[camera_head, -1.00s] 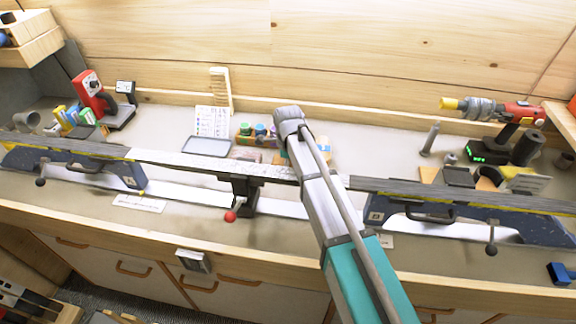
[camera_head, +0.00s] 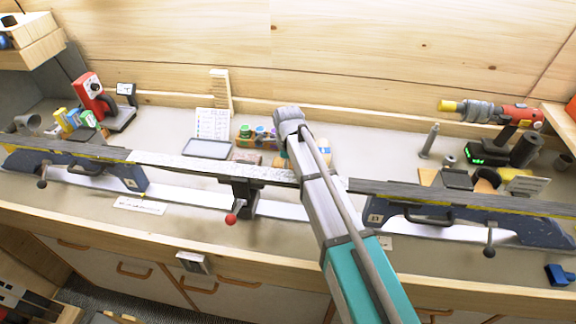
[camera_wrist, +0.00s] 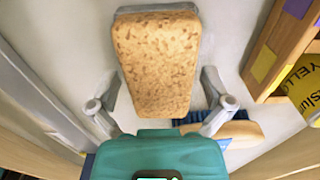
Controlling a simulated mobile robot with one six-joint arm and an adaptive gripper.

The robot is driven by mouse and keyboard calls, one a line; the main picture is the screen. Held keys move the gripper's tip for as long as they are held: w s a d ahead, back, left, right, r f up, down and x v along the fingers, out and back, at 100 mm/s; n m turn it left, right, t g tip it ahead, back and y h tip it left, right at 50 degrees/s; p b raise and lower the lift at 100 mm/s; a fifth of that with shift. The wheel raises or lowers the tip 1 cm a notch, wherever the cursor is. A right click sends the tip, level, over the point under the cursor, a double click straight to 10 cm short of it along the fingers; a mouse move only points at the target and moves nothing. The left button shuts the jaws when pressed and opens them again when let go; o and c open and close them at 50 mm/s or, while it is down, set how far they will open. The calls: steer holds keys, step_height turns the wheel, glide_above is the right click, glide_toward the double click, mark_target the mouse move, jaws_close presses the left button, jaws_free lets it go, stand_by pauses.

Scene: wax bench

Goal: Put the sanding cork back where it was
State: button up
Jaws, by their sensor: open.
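The sanding cork (camera_wrist: 155,62) is a speckled tan block with a pale far edge, large in the wrist view. It lies on or just above the pale bench top; I cannot tell which. My gripper (camera_wrist: 160,90) is open, with one finger to each side of the cork's near part. Gaps show between the fingers and the cork. In the head view my arm hides the gripper, and I cannot make out the cork for certain.
A blue-bristled brush with a wooden body (camera_wrist: 245,132) lies close by the right finger. A wooden holder (camera_wrist: 268,50) and a yellow labelled item (camera_wrist: 304,88) are further right. In the head view, a long ski (camera_head: 200,163) crosses the bench in front, with small coloured jars (camera_head: 259,132) behind.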

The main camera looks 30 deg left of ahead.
step_height(320, 180, up, 11)
steer(key=p, duration=1)
steer(key=shift+p, duration=0.35)
steer(key=shift+r, duration=0.15)
